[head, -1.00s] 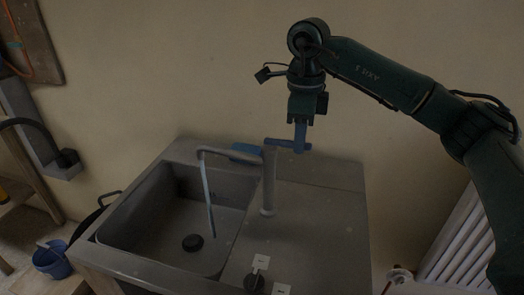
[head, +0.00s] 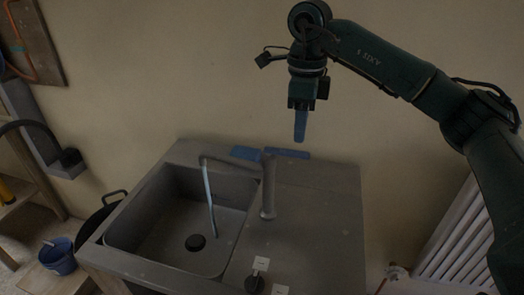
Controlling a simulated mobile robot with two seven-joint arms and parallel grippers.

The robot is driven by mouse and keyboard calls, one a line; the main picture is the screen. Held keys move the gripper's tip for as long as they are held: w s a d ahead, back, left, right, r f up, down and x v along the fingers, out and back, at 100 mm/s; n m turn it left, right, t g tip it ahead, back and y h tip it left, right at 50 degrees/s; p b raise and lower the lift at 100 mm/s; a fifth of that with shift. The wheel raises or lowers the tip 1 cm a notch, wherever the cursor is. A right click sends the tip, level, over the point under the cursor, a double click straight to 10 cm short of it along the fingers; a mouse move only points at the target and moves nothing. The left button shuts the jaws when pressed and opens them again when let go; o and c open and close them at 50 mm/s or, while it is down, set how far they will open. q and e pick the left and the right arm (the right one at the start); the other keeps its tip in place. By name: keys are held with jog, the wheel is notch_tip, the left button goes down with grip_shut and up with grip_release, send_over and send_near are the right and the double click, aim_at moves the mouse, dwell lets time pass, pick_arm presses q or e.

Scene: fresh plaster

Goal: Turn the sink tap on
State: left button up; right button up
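The grey sink tap (head: 268,188) stands upright at the right edge of the basin (head: 180,215). Its spout (head: 228,161) reaches left over the basin. A thin pale-blue stream (head: 209,198) runs from the spout's end down into the basin, looking like water. A flat blue strip (head: 246,153) shows at the tap's top on both sides; I cannot tell whether any of it is the lever. My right gripper (head: 300,138) hangs fingers down above and right of the tap top, apart from it. Its blue fingers overlap into one shape, so the opening is hidden. My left gripper is out of view.
The grey counter (head: 320,220) right of the tap is clear. A dark knob (head: 254,284) with white labels sits at the front. A blue bucket (head: 58,258) stands lower left, a white radiator (head: 455,240) at right. The wall is close behind.

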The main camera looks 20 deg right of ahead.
aim_at(299, 151)
pick_arm(q)
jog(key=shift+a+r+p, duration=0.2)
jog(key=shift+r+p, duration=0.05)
jog(key=shift+p, duration=0.55)
pick_arm(e)
notch_tip(299, 151, up, 6)
jog(key=shift+r, duration=0.15)
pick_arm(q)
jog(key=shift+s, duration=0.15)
